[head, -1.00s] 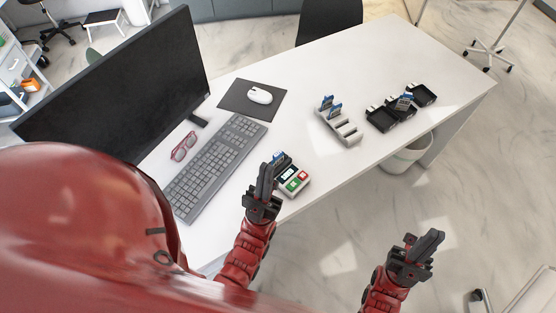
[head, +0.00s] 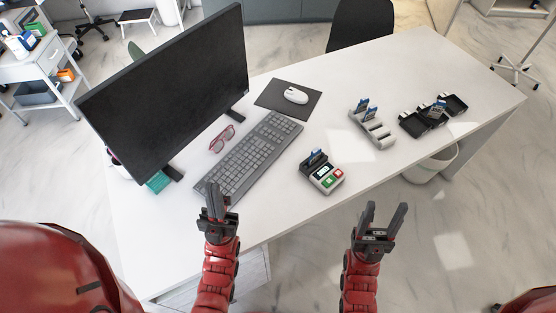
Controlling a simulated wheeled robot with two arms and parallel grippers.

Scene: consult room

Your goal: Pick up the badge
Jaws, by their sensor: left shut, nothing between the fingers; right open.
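Several blue-topped badges are on the desk. One badge (head: 315,157) stands in the slot at the back of a small reader (head: 322,174) with a screen and red and green keys. Two badges, one here (head: 363,105) and one beside it (head: 373,113), stand in a light grey slotted rack (head: 379,132). Another badge (head: 438,108) is at the black trays (head: 420,123). My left gripper (head: 214,190) is shut and empty, over the near end of the keyboard, left of the reader. My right gripper (head: 385,215) is open and empty, off the desk's near edge, lower right of the reader.
A large monitor (head: 170,90) stands at the left, with red glasses (head: 222,138) and a keyboard (head: 250,150) beside it. A mouse (head: 296,95) lies on a dark mat (head: 270,98). A bin (head: 430,168) stands under the desk's right side. Bare desk surrounds the reader.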

